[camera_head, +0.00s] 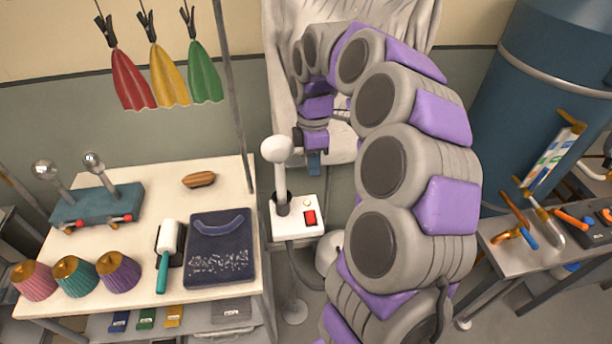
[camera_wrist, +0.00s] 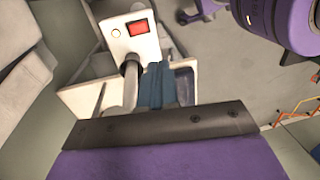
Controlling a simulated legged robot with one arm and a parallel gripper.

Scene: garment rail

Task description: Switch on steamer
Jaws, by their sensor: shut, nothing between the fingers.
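The steamer's white control box (camera_head: 283,221) stands between the table and my arm. It has a red rocker switch (camera_head: 309,217) and a small pale round light or button above it. The white round-topped steamer head (camera_head: 277,149) sits upright in a dark holder beside the switch. My gripper (camera_head: 314,172) points down, beyond the box in the picture, apart from the switch. In the wrist view the red switch (camera_wrist: 138,27) shows unobstructed past the blue fingers (camera_wrist: 157,85), which are together and empty. The switch's on or off position cannot be told.
A pale garment (camera_head: 285,90) hangs behind my gripper. The left table (camera_head: 150,190) holds a dark folded cloth, a lint roller, several cone-shaped items and a lever device. A right-hand bench (camera_head: 515,257) holds tools, beside a large blue tank (camera_head: 545,80).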

